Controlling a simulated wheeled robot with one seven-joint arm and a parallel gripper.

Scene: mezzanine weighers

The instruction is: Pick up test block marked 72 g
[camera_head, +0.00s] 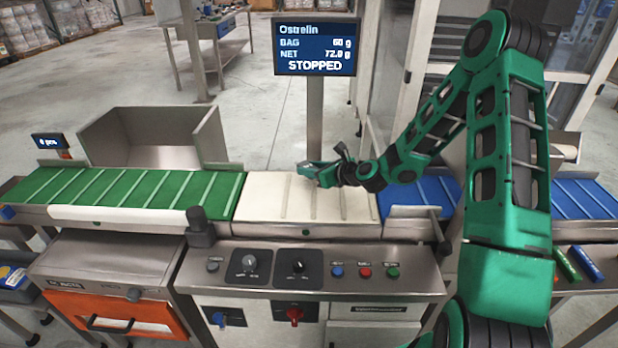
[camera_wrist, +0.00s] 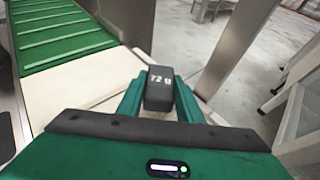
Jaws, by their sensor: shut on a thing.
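The dark grey test block (camera_wrist: 158,92), with white print reading 72 g, is between the two green fingers of my gripper (camera_wrist: 160,98) in the wrist view. My gripper is shut on it. In the head view my gripper (camera_head: 306,170) is over the white weighing belt (camera_head: 262,205), near its far edge. The block is too small to make out clearly there. I cannot tell whether it touches the belt. The display (camera_head: 315,46) reads Ostrelin, NET 72.0 g, STOPPED.
A green belt (camera_head: 130,192) lies left of the white belt, and a blue belt (camera_head: 415,192) lies right. A metal bin (camera_head: 210,140) stands behind the green belt. The display post (camera_head: 315,120) rises behind the white belt. A control panel (camera_head: 315,268) with knobs is in front.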

